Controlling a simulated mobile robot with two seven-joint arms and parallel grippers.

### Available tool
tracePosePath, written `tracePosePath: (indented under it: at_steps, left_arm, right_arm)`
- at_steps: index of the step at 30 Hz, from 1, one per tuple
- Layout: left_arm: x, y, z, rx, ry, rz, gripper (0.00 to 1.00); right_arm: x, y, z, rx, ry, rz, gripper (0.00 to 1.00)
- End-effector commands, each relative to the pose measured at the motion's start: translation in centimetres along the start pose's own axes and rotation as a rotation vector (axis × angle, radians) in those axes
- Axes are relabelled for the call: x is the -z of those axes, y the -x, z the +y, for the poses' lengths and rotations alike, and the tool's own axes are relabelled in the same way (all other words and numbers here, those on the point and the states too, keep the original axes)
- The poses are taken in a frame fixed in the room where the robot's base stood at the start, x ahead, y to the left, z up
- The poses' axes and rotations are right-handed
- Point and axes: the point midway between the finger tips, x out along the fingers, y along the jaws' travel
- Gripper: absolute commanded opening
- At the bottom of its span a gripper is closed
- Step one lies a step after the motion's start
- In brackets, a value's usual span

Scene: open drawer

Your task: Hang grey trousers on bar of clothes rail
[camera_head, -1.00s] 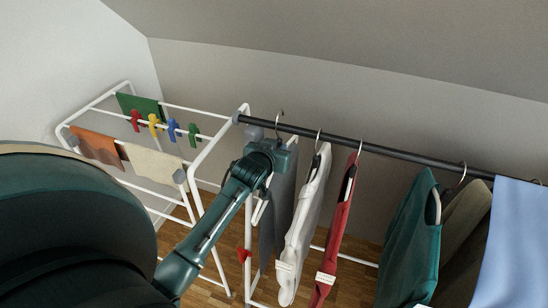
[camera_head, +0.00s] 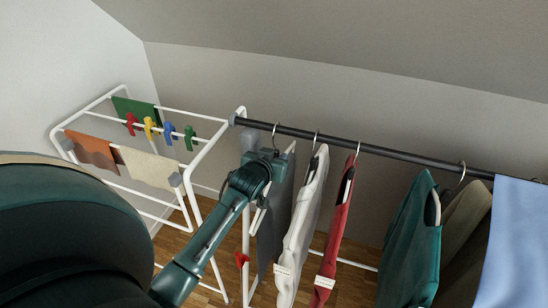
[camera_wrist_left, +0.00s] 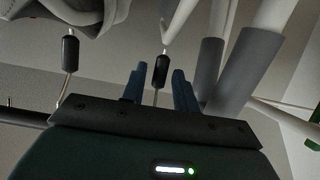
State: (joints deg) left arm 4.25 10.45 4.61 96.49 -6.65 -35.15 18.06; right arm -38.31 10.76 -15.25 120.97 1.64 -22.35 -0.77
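The grey trousers (camera_head: 277,215) hang on a hanger near the left end of the black bar (camera_head: 330,141) in the head view. The hanger's hook (camera_head: 275,130) appears to be over the bar. My left gripper (camera_head: 256,168) is just left of and below the hook, overlapping the top of the trousers. In the left wrist view, the two fingers (camera_wrist_left: 158,88) stand apart. A black-sleeved hook stem (camera_wrist_left: 165,69) shows beyond and between them; I cannot tell whether they touch it. The fingertips are hidden in the head view. My right gripper is not in view.
A white drying rack (camera_head: 202,155) with cloths and coloured pegs stands left. A white shirt (camera_head: 301,220), red garment (camera_head: 335,225), green top (camera_head: 412,240), brown garment (camera_head: 468,220) and blue cloth (camera_head: 520,240) hang right. The bar has free room between the red and green garments.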

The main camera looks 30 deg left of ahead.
Motion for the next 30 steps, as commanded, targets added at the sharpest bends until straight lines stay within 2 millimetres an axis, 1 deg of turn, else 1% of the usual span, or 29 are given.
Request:
tracePosePath:
  at_steps: [1,3,4,11,14,17,27,30]
  left_arm:
    - [-0.1,0.0,0.0,0.000,0.000,-0.002,0.34]
    - [-0.1,0.0,0.0,0.000,0.000,-0.003,0.40]
    - [-0.1,0.0,0.0,0.000,0.000,-0.003,0.40]
    - [-0.5,0.1,0.0,0.001,0.000,-0.012,0.40]
    - [-0.5,0.7,0.0,0.001,0.000,-0.011,0.40]
    - [-0.4,2.0,0.0,0.000,0.000,-0.009,0.40]
    - [-0.3,9.3,0.0,0.000,0.001,-0.007,0.40]
    - [-0.2,11.0,0.0,0.001,0.000,-0.005,0.40]
  right_arm:
    - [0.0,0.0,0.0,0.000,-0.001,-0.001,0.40]
    - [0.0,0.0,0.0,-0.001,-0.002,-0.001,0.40]
    - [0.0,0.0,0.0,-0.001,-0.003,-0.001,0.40]
    - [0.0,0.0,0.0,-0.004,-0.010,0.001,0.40]
    - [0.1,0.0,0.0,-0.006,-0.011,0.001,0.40]
    - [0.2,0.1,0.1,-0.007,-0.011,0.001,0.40]
    - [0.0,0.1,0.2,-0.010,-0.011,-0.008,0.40]
    - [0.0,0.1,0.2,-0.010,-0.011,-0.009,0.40]
